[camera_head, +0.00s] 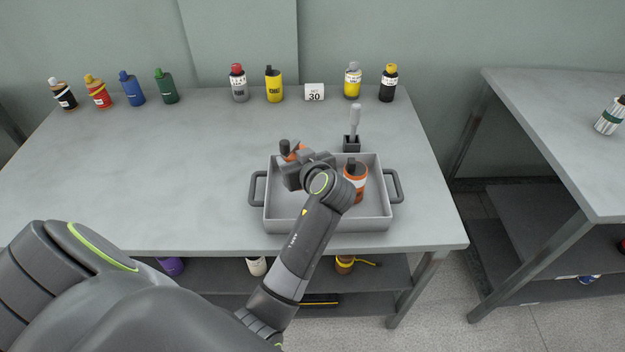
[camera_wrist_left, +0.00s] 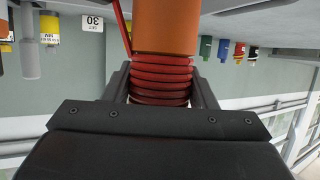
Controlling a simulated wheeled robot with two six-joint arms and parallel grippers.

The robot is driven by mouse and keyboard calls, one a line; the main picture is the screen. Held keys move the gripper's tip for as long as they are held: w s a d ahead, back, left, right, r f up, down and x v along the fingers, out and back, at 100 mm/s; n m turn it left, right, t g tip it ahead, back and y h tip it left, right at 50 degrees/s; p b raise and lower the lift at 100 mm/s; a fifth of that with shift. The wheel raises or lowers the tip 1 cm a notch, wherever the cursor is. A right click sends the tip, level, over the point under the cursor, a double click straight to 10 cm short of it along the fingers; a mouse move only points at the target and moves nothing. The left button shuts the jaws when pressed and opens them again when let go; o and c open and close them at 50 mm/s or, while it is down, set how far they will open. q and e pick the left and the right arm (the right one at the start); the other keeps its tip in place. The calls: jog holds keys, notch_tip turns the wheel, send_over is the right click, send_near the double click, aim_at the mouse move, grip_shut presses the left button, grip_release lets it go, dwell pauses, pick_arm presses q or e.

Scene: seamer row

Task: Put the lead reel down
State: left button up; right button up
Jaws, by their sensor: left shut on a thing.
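My left gripper (camera_head: 298,170) is above the left half of a grey two-handled tray (camera_head: 328,226). Its fingers (camera_wrist_left: 160,92) are shut on the lead reel (camera_wrist_left: 161,72), an orange body wound with red lead in the wrist view. In the head view only a bit of the orange reel (camera_head: 290,150) shows past the gripper. My wrist hides its underside, so I cannot tell whether it touches the tray floor. My right gripper is not in view.
An orange bottle-like thing (camera_head: 356,180) with a dark cap stands in the tray's right half. A grey-handled tool stands in a dark holder (camera_head: 352,143) behind the tray. Several bottles and a "30" card (camera_head: 314,92) line the back. The table's left half (camera_head: 130,180) is clear.

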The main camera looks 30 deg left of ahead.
pick_arm(q)
jog(key=shift+f, duration=0.95)
notch_tip(320, 180, down, 4)
jog(key=shift+r, duration=0.2)
jog(key=shift+f, duration=0.2)
jog(key=o, duration=1.1)
jog(key=shift+c, duration=0.2)
jog(key=shift+r, duration=0.2)
jog(key=shift+r, duration=0.1)
